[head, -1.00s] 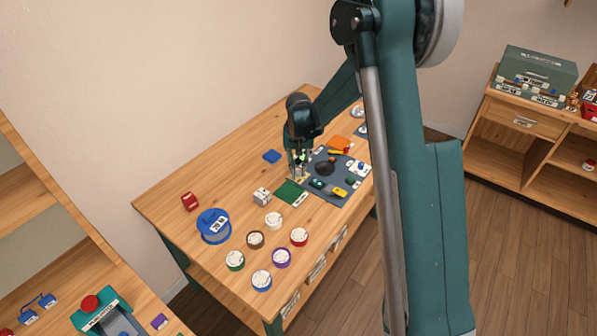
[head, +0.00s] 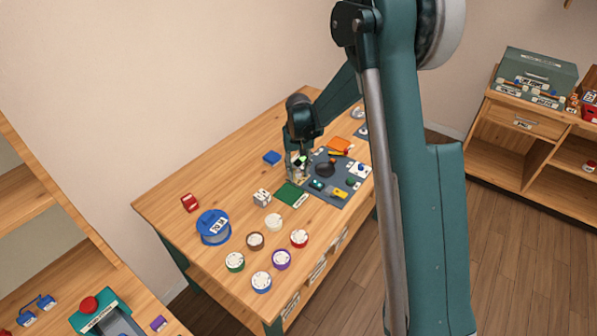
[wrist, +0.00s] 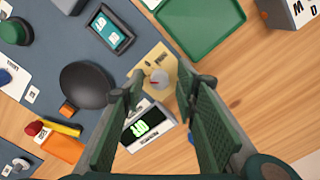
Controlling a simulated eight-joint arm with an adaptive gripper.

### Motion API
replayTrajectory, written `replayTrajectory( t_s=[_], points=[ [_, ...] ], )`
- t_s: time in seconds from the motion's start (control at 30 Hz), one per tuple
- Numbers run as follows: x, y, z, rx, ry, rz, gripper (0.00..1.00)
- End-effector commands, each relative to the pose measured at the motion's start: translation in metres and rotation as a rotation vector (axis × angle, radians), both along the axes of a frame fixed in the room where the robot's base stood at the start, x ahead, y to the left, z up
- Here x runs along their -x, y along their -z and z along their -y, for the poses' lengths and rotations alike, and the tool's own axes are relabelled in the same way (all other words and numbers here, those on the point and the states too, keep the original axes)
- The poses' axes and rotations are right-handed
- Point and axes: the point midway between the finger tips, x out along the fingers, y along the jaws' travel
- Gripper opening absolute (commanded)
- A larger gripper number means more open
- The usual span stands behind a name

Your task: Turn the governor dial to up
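A small grey knob (wrist: 158,79) with a red mark sits on a tan plate (wrist: 146,64) in the wrist view. It looks like the governor dial, but its label is too small to read. My gripper (wrist: 167,86) is open above it, with one finger on each side of the knob. I cannot tell whether either finger touches it. A display box (wrist: 147,122) with lit green characters sits just below the knob, partly between the fingers. In the head view my gripper (head: 297,172) hangs low at the left edge of the grey panel (head: 341,198) and hides the knob.
A green tray (wrist: 205,28) lies close to the plate. A black round dome (wrist: 87,86), a teal display (wrist: 107,30) and a green button (wrist: 15,31) stand on the panel.

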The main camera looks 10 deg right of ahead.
Motion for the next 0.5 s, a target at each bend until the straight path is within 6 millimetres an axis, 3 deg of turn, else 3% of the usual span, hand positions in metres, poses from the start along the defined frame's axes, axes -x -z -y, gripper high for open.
replayTrajectory(
  t_s=[0.5],
  points=[
    [0.0,-0.012,0.0,0.0,0.001,0.0,0.3]
  ],
)
